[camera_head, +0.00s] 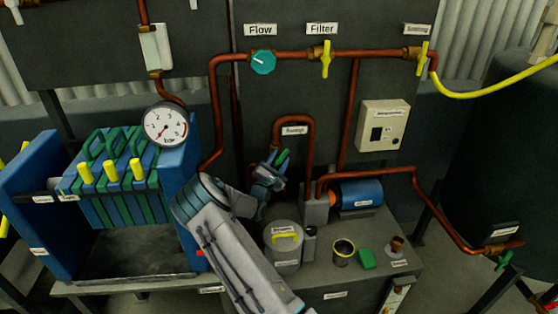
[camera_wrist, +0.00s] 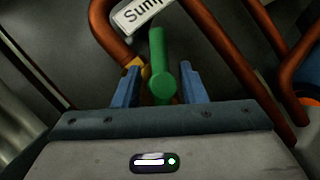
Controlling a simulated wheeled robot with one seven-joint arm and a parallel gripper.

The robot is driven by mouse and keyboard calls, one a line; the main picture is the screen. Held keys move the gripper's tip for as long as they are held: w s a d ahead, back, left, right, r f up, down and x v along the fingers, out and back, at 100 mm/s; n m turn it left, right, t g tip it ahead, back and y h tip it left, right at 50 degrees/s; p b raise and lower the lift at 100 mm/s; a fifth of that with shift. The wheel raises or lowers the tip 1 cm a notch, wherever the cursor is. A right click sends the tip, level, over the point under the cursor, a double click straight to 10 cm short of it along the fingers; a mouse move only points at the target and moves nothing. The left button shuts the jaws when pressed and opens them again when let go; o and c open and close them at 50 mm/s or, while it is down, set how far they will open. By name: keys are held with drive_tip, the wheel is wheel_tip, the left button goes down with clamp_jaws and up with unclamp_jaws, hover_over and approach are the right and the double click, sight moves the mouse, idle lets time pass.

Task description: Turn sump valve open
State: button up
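The sump valve's green handle (camera_wrist: 158,62) is in the middle of the wrist view, below a white label that reads "Sum…" (camera_wrist: 137,14). The handle points up in that view, and a brass fitting shows beside it. My gripper (camera_wrist: 160,70) has its two blue fingers on either side of the handle, with a visible gap on each side, so it is open and not gripping. In the head view, my gripper (camera_head: 276,158) is at the small green handle (camera_head: 283,157), under the bent copper pipe. Part of the valve body is hidden.
Copper pipes (camera_wrist: 275,40) run close on the right in the wrist view. In the head view, a blue motor (camera_head: 362,194), a grey lidded canister (camera_head: 283,255) and a cup (camera_head: 343,252) stand nearby. A filter press with a gauge (camera_head: 165,124) is left of my arm.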

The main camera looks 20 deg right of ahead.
clamp_jaws()
drive_tip(key=shift+f+n, duration=0.15)
drive_tip(key=shift+n, duration=0.25)
drive_tip(key=shift+n+t+b, duration=0.65)
drive_tip(key=shift+n+t, duration=0.35)
drive_tip(key=shift+n, duration=0.1)
drive_tip(key=shift+a+n+t+y, duration=0.1)
drive_tip(key=shift+n+t+y, duration=0.65)
drive_tip(key=shift+n, duration=0.6)
drive_tip(key=shift+d+n+t+y, duration=0.1)
drive_tip(key=shift+n+t+y, duration=0.35)
drive_tip(key=shift+n+t, duration=0.7)
drive_tip(key=shift+a+n+t+y, duration=0.1)
drive_tip(key=shift+n+t+y, duration=0.5)
drive_tip(key=shift+n, duration=1.3)
unclamp_jaws()
